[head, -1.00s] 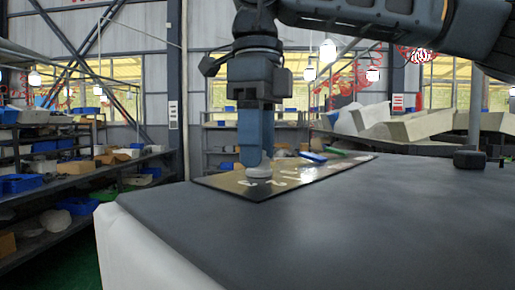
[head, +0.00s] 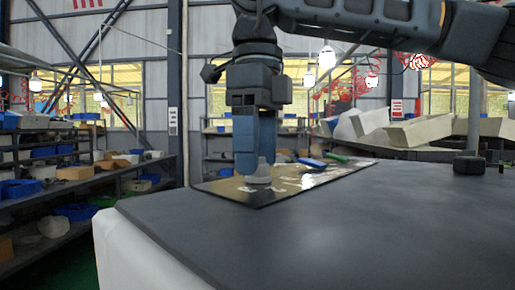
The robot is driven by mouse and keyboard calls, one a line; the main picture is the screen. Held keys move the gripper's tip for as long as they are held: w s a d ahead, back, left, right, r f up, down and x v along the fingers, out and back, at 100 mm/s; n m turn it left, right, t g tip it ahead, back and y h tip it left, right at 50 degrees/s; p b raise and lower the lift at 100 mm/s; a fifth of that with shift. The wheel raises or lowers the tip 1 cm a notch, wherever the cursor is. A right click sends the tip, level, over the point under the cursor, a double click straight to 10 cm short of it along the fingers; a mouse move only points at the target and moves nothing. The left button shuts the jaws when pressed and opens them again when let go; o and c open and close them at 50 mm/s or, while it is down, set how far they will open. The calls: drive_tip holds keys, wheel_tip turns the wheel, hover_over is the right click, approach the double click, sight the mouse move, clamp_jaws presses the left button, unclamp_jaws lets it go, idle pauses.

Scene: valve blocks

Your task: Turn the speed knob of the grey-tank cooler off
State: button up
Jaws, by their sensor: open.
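A dark flat panel (head: 250,198) with small pale markings lies on the table. A blue handle (head: 312,163) and a green handle (head: 336,158) lie further back on the panel. No grey tank can be made out, and the panel's markings are too small to read.
The dark table top (head: 340,225) is bare in front and to the right of the panel. A dark round base with a post (head: 469,163) stands at the back right. Shelves with blue bins (head: 20,188) stand at the left, away from the table.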

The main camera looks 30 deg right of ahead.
drive_tip(key=shift+r, duration=3.9)
